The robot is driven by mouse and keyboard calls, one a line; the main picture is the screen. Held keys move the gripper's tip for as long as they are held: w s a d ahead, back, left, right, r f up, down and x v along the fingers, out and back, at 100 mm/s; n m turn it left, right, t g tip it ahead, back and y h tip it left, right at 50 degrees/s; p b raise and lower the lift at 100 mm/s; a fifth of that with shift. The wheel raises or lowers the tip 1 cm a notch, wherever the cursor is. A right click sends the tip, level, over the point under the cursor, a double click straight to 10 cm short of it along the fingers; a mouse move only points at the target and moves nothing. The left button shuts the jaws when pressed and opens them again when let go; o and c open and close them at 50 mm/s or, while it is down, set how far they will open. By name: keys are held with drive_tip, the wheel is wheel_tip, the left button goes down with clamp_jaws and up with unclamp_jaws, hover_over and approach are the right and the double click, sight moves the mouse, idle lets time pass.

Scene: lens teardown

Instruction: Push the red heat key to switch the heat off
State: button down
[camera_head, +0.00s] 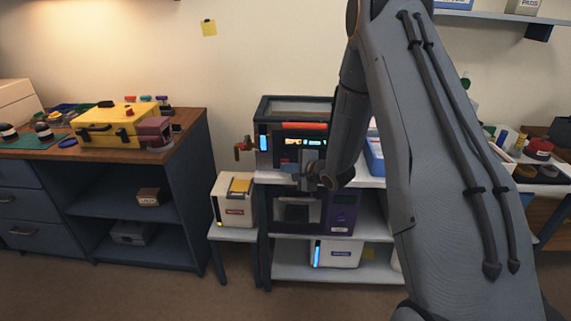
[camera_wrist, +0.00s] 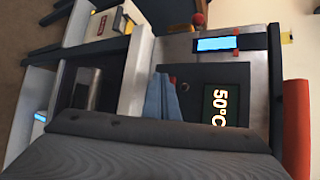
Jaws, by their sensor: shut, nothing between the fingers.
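The heater unit (camera_head: 266,112) stands on the top shelf, with a red-orange handle (camera_head: 304,126) across its front. In the wrist view, turned on its side, its lit display (camera_wrist: 218,105) reads 50°C. A small red spot (camera_wrist: 186,87), perhaps the red heat key, shows on the dark panel just right of my fingertips. I cannot tell whether they touch it. My gripper (camera_wrist: 163,78) is shut and empty, in front of the panel. In the head view my gripper (camera_head: 300,172) is low at the unit's front, and the key cannot be made out.
A blue screen (camera_wrist: 217,44) glows on the unit, and a red knob (camera_wrist: 198,18) sticks out nearby. A white box (camera_head: 232,206) stands on a low stand at left. A purple device (camera_head: 342,212) sits on the shelf below. A wooden bench (camera_head: 185,122) with a yellow case (camera_head: 118,122) is further left.

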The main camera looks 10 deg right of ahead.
drive_tip(key=shift+s, duration=0.1)
drive_tip(key=s+p, duration=0.1)
drive_tip(key=s+a+p, duration=0.1)
drive_tip(key=s, duration=0.3)
drive_tip(key=shift+s+a+p, duration=0.25)
drive_tip(key=shift+a+p, duration=0.15)
idle(0.3)
